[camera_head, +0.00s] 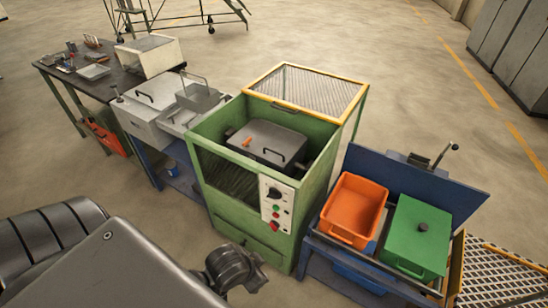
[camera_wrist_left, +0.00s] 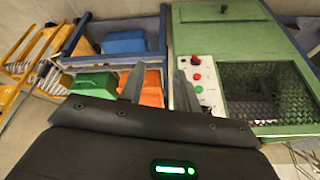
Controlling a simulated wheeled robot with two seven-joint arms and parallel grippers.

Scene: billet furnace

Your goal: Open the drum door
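The dark grey drum (camera_head: 262,158) sits inside the open green machine (camera_head: 225,185) in the head view. Its flat door (camera_head: 265,136) faces up and looks closed, with a dark bar handle (camera_head: 275,155) at the front and a small orange latch (camera_head: 247,142) at the left. In the left wrist view my left gripper (camera_wrist_left: 159,88) is open and empty, with its two fingers apart in front of the machine's control panel and the orange bin. My left arm comes in at the lower left of the head view, apart from the drum. My right gripper is in neither view.
The machine's yellow-framed mesh lid (camera_head: 310,88) stands raised at its back. A control panel (camera_head: 277,205) with knobs is on its front. An orange bin (camera_head: 354,208) and a green lidded bin (camera_head: 418,238) stand to the right. A grey box (camera_head: 148,100) stands left.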

